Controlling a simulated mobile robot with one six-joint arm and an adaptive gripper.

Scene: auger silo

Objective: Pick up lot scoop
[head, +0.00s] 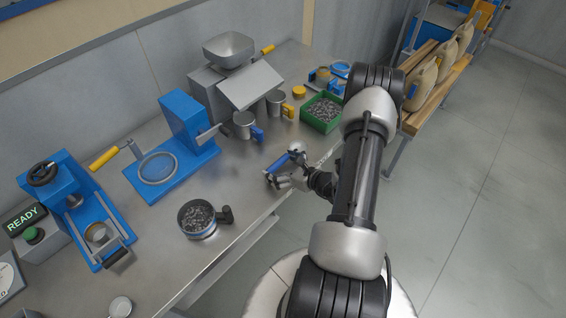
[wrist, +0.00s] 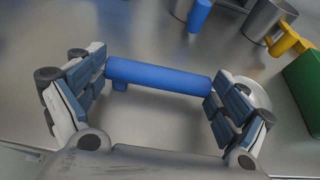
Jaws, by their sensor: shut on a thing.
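The lot scoop (head: 281,164) has a blue handle and, at its far end, what looks like a small silvery bowl (head: 297,147). It is near the front edge of the steel bench. My gripper (head: 284,176) is shut on the scoop. In the wrist view my gripper (wrist: 158,92) has its two pads at either end of the blue handle (wrist: 158,76), which lies across between them. The bowl is partly hidden behind the right finger in the wrist view. Whether the scoop touches the bench is hard to tell.
A pan of dark pellets (head: 198,217) stands left of my gripper. Two metal mugs, one with a blue handle (head: 243,125) and one with a yellow handle (head: 277,103), stand behind. A green pellet box (head: 321,113) is at back right. Blue presses stand left.

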